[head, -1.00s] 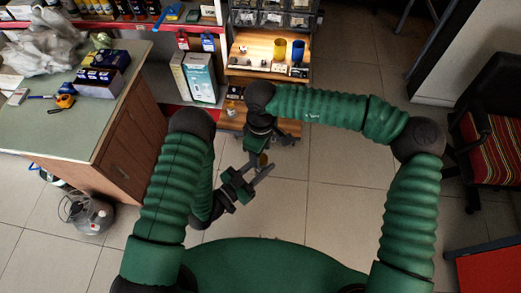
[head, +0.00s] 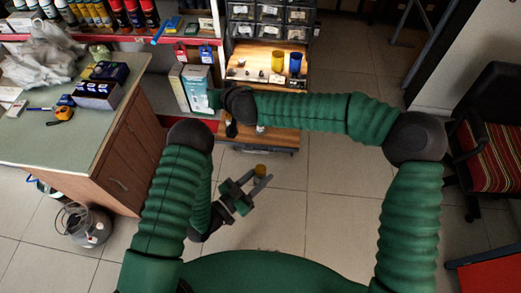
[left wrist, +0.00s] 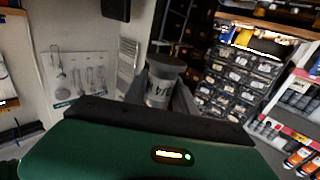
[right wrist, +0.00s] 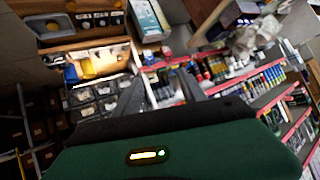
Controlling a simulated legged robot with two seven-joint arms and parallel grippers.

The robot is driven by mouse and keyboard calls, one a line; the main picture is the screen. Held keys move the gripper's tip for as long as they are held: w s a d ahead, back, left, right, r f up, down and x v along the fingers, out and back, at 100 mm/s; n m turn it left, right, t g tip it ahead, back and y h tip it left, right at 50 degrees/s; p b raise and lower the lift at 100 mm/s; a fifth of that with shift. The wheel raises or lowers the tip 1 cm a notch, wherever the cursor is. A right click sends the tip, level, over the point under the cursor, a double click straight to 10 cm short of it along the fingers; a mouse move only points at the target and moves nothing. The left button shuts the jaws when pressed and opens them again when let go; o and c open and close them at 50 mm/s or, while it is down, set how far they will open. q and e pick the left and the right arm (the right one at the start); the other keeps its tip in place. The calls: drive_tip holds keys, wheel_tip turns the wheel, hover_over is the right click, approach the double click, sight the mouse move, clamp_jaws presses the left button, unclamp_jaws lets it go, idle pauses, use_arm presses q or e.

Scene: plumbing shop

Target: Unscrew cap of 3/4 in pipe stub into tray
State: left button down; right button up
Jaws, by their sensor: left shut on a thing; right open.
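My left gripper (head: 261,183) is shut on the pipe stub (left wrist: 160,92), a grey cylinder with dark "3/4 IN" lettering in the left wrist view. The stub's brownish top end (left wrist: 167,62) is wider than the labelled part. In the head view a small brass-coloured end (head: 261,170) shows between the fingers. I cannot tell whether this end is the cap. My right gripper (right wrist: 160,88) is open, with nothing between its fingers in the right wrist view. In the head view its hand is mostly hidden beyond the wrist. I cannot make out the tray for certain.
A green-topped counter (head: 60,138) stands left, a striped chair (head: 490,160) right. The floor around my left gripper is clear.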

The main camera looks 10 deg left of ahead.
drive_tip(key=s+a+r+g+y, duration=0.1)
drive_tip(key=s+a+r+y, duration=0.1)
drive_tip(key=a+y, duration=0.25)
drive_tip(key=m+g+h, duration=0.8)
drive_tip(key=h, duration=0.2)
hover_over(260, 169)
drive_tip(key=f, duration=0.6)
drive_tip(key=shift+w+a, duration=0.15)
drive_tip(key=shift+w, duration=0.1)
drive_tip(key=shift+s+d+f+m+h, duration=0.1)
drive_tip(key=shift+s+d+m+h, duration=0.1)
drive_tip(key=shift+d+m+h, duration=0.1)
drive_tip(key=shift+g, duration=0.3)
wheel_tip(260, 169, down, 8)
drive_tip(key=shift+r, duration=0.2)
drive_tip(key=shift+a, duration=0.1)
